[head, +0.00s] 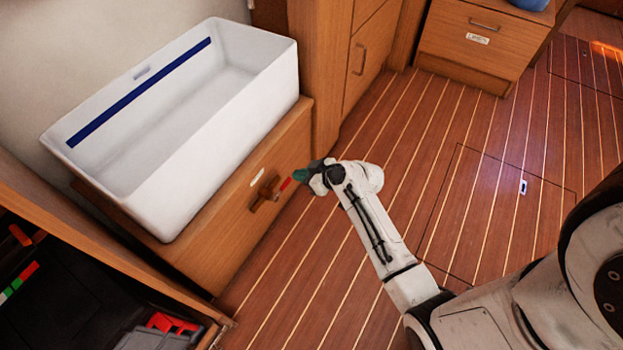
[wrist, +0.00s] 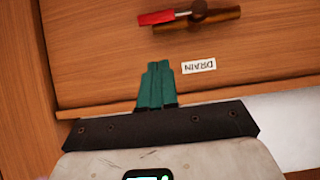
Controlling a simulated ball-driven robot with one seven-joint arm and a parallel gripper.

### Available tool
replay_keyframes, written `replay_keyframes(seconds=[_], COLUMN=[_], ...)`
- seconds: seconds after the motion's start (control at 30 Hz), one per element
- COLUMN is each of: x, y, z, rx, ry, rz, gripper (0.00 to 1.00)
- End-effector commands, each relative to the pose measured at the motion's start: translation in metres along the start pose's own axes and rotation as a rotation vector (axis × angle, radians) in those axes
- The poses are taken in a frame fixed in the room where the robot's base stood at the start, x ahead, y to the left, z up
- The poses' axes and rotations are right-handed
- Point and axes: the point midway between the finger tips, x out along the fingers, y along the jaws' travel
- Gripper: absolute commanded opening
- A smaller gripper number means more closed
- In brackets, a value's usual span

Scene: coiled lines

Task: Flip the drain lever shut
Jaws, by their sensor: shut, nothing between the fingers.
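The drain lever (head: 286,184) has a red handle and sits on a brown, brass-like valve (head: 264,194) on the wooden front below the white basin. In the wrist view the red handle (wrist: 156,17) points left and lies roughly along the valve body (wrist: 212,20). A "DRAIN" label (wrist: 198,66) is fixed near it and reads upside down there. My gripper (head: 300,176) has green fingers, shut and empty. In the wrist view the fingertips (wrist: 158,66) are beside the label, apart from the handle. In the head view the tips appear close to the handle's end.
The white basin (head: 215,122) with a blue stripe stands on the wooden base. A dark open bin (head: 60,300) with red and green items is at lower left. Wooden cabinets (head: 480,42) stand at the back. The striped floor (head: 410,150) is clear.

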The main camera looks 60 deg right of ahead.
Motion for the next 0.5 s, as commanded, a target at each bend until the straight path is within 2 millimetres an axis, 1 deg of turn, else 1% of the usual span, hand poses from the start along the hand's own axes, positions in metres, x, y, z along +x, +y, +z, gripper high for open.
replay_keyframes(seconds=[0.03,0.17,0.2,0.3,0.5], x=[0.014,0.038,0.042,0.051,0.060], y=[0.000,0.000,0.001,0.000,0.000], z=[0.003,0.003,0.010,0.019,0.028], rx=[-0.001,-0.001,0.001,0.002,0.001], ry=[0.001,0.001,-0.001,-0.001,0.000], rz=[-0.001,-0.001,0.001,0.000,0.000], gripper=[0.00,0.00,0.00,0.00,0.00])
